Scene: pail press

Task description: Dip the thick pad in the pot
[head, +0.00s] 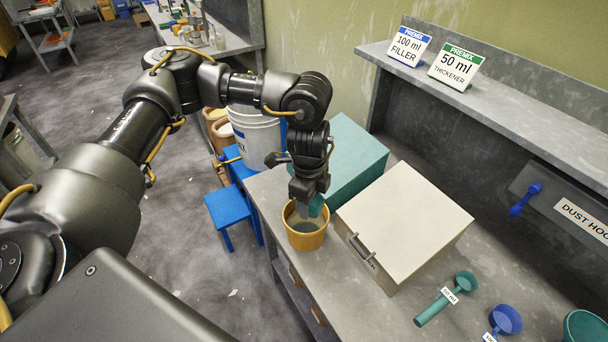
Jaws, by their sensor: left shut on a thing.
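A yellow-orange pot (307,241) with greyish contents stands near the front left edge of the grey bench. My left gripper (307,208) points down over the pot and is shut on a teal piece, which looks like the thick pad (318,207). The pad is at the level of the pot's mouth. I cannot tell whether its lower end touches the contents, as the gripper and rim hide part of it. My right gripper is not in view.
A cream box (405,220) with a latch stands right of the pot, and a teal box (350,160) behind it. A white bucket (256,135) and blue stool (228,208) are to the left. Teal (465,282) and blue (507,319) scoops lie at front right.

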